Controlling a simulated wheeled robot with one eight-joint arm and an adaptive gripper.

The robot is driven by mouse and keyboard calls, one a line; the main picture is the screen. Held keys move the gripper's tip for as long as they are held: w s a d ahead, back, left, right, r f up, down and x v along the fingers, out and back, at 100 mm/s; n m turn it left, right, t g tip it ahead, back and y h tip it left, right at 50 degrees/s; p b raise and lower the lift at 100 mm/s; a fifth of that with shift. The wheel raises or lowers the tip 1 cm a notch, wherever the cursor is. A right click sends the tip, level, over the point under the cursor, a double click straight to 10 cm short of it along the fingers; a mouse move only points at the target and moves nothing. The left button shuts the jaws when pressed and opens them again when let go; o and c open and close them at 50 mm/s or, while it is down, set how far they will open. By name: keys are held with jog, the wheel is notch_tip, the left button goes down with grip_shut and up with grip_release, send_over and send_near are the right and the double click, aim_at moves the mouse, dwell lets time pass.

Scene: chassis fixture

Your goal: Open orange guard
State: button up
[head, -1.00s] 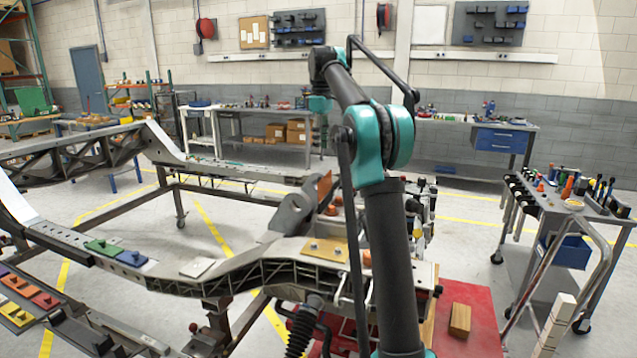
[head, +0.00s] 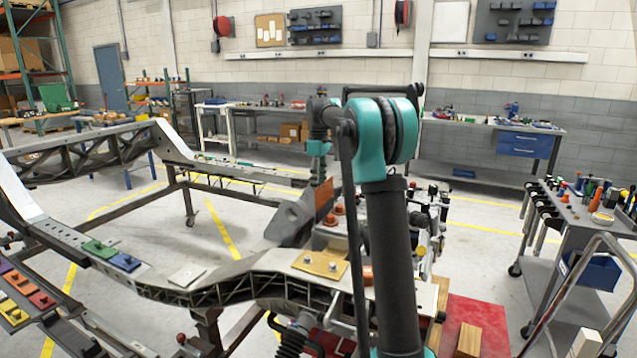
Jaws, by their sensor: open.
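The orange guard (head: 325,197) is a small upright orange-brown plate. It stands beside a grey bracket on the near rail of the chassis fixture, around the middle of the head view. My gripper (head: 318,174) is small and dark, below the teal wrist of my arm, and appears just above or behind the guard's top edge. It is open. Its fingertips are hard to make out, and I cannot tell whether they touch the guard. My own arm hides part of the area right of the guard.
The chassis frame (head: 215,283) fills the left and middle. Orange knobs and a tan plate (head: 320,264) sit close to the guard. A tool cart (head: 575,215) stands at right, and a wooden block (head: 469,339) lies on a red surface. Open floor lies between frame and benches.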

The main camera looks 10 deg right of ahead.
jog(key=shift+c, duration=0.4)
grip_shut()
jog(key=shift+a, duration=0.1)
jog(key=shift+w+a+f+g+h, duration=0.3)
jog(key=shift+a+f+g+h, duration=0.2)
jog(key=shift+h, duration=0.35)
jog(key=shift+w+a+f+g+h, duration=0.3)
jog(key=shift+w+a+g+h, duration=0.1)
jog(key=shift+g+h, duration=0.35)
jog(key=shift+w+a+f+g+h, duration=0.25)
jog(key=shift+a+f+g+h, duration=0.2)
jog(key=shift+h, duration=0.45)
jog(key=shift+o, duration=0.4)
grip_release()
